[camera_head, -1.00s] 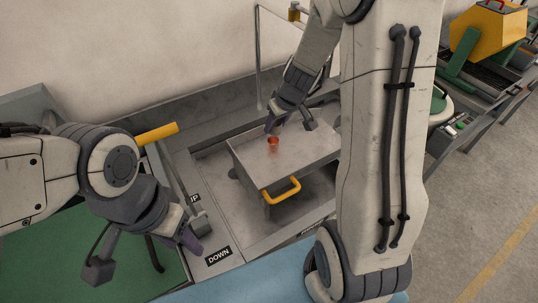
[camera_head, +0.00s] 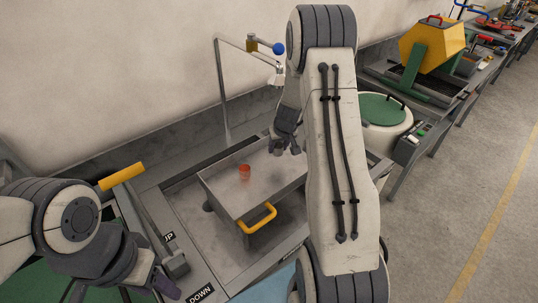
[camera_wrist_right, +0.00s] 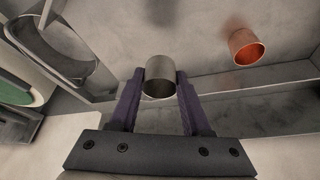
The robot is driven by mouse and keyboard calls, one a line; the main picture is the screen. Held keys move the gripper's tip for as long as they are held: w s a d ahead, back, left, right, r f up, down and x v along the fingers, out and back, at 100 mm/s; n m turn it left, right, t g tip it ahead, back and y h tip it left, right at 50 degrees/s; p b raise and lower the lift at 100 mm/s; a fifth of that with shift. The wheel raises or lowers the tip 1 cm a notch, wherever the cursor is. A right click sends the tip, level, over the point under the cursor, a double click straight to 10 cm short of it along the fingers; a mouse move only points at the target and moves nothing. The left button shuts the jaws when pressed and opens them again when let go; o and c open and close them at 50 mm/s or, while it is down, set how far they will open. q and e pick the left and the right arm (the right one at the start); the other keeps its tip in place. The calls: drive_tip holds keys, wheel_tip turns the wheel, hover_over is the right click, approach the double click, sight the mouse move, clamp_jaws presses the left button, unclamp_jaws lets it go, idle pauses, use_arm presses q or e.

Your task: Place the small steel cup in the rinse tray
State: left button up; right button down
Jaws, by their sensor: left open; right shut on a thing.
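The small steel cup (camera_wrist_right: 160,78) is between the purple fingers of my right gripper (camera_wrist_right: 158,90) in the right wrist view. The gripper is shut on it, and its dark reflection lies apart from it, so it looks held above the metal surface. In the head view my right gripper (camera_head: 287,147) is over the right part of a grey metal tray (camera_head: 222,197) with a yellow handle; I cannot tell whether this is the rinse tray. My left gripper (camera_head: 122,291) is open at the bottom left, partly cut off by the frame.
A copper-coloured cup (camera_head: 244,173) stands on the grey tray, left of my right gripper; it also shows in the right wrist view (camera_wrist_right: 246,48). A pipe frame with a blue knob (camera_head: 279,48) rises behind. A round green-topped vessel (camera_head: 383,112) stands to the right.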

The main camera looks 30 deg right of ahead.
sight(269, 163)
drive_tip(key=shift+w+a+f+p, duration=0.2)
drive_tip(key=shift+w+a+f, duration=0.15)
drive_tip(key=shift+a, duration=0.15)
drive_tip(key=shift+w+a+f+p, duration=0.15)
drive_tip(key=shift+w+a+f, duration=0.15)
drive_tip(key=shift+a, duration=0.2)
drive_tip(key=shift+w+a+f, duration=0.1)
drive_tip(key=shift+f, duration=0.15)
use_arm(q)
drive_tip(key=f+b, duration=0.1)
drive_tip(key=b, duration=0.2)
drive_tip(key=shift+f, duration=0.25)
use_arm(e)
wheel_tip(269, 163, down, 4)
drive_tip(key=shift+r, duration=0.1)
drive_tip(key=shift+c, duration=1.8)
unclamp_jaws()
drive_tip(key=shift+f, duration=0.2)
use_arm(q)
drive_tip(key=shift+f, duration=0.15)
use_arm(e)
drive_tip(key=shift+r, duration=0.15)
